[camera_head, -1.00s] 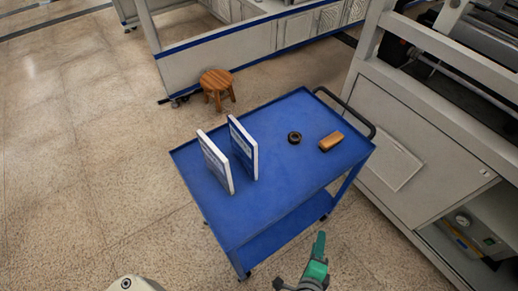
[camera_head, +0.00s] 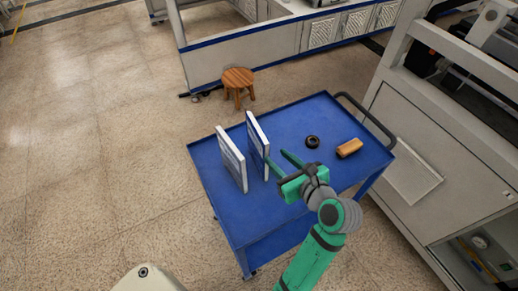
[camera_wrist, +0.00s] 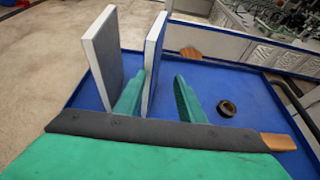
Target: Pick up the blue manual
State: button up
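Two thin manuals stand upright on the blue cart top (camera_head: 290,118). The right one (camera_head: 254,134) has a blue cover and white edges; the left one (camera_head: 231,160) looks paler and greyer. In the wrist view the right manual (camera_wrist: 156,50) and left manual (camera_wrist: 103,55) show edge-on. My green gripper (camera_head: 275,163) is open, at the near side of the right manual. In the wrist view my gripper (camera_wrist: 160,90) has its left finger overlapping that manual's lower near edge, its right finger clear to the right. I cannot tell whether they touch.
A dark ring (camera_head: 312,142) and an orange-brown block (camera_head: 349,148) lie on the cart's right part. A black handle (camera_head: 372,118) runs along the cart's right end. A wooden stool (camera_head: 238,80) stands behind. A large grey machine (camera_head: 430,125) is close on the right.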

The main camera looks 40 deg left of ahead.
aim_at(260, 146)
jog(key=x, duration=0.6)
jog(key=s+x, duration=0.1)
jog(key=x, duration=0.3)
jog(key=shift+a, duration=0.35)
jog(key=shift+w+a+f, duration=0.1)
jog(key=shift+w+a, duration=0.05)
jog(key=shift+w, duration=0.05)
grip_shut()
jog(key=shift+w, duration=0.15)
dwell(0.6)
